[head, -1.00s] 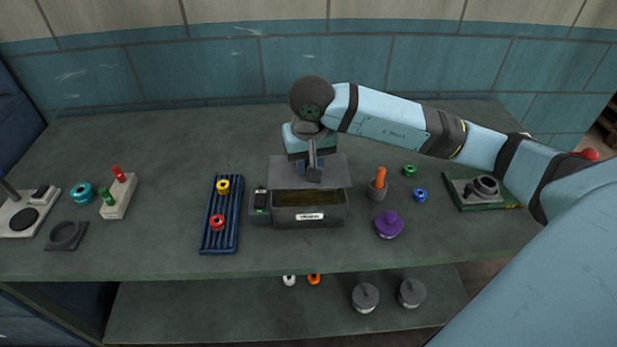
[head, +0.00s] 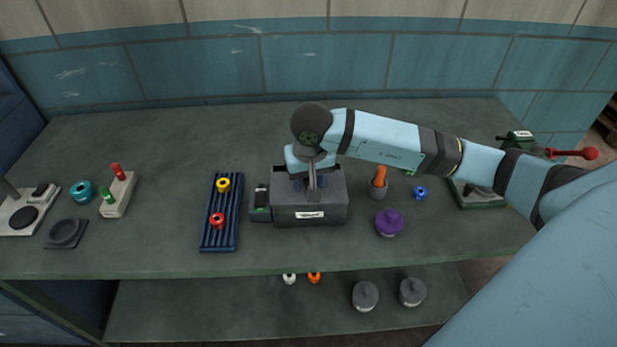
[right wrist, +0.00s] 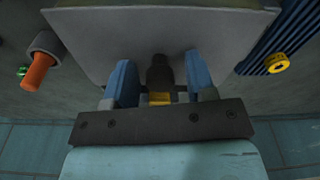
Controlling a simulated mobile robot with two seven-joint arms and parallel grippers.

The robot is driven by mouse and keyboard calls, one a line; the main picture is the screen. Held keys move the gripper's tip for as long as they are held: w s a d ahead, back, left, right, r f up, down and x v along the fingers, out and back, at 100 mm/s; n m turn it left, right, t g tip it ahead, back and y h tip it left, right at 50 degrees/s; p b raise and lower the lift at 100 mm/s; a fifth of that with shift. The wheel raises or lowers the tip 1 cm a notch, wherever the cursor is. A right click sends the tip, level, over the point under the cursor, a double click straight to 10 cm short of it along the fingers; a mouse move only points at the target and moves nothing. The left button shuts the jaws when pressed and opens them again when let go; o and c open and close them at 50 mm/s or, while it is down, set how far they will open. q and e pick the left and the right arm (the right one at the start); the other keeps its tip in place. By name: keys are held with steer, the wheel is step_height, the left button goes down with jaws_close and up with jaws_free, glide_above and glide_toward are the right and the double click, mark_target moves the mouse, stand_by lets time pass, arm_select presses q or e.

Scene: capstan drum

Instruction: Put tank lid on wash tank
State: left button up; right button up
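The wash tank (head: 290,216) is a dark grey box with a white label, standing at the middle of the bench. The grey tank lid (head: 337,182) lies over its top and covers the opening; it also fills the upper middle of the right wrist view (right wrist: 90,40). My right gripper (right wrist: 160,78) is open, its two blue fingers on either side of the lid's dark handle (right wrist: 160,70), with a gap on each side. In the head view the right gripper (head: 312,182) is right above the lid and hides part of it. My left gripper is not in view.
Left of the tank is a blue ribbed tray (head: 220,238) with a yellow and a red spool. To the right are a cup with an orange handle (head: 379,178), a purple lidded pot (head: 389,223) and a blue ring (head: 420,193). The back left bench is clear.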

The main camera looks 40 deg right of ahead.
steer(key=shift+r, duration=0.45)
step_height(320, 180, up, 11)
steer(key=s, duration=0.1)
steer(key=shift+s+a+r, duration=0.15)
steer(key=shift+a+r, duration=0.05)
steer(key=shift+a, duration=0.05)
stand_by(0.5)
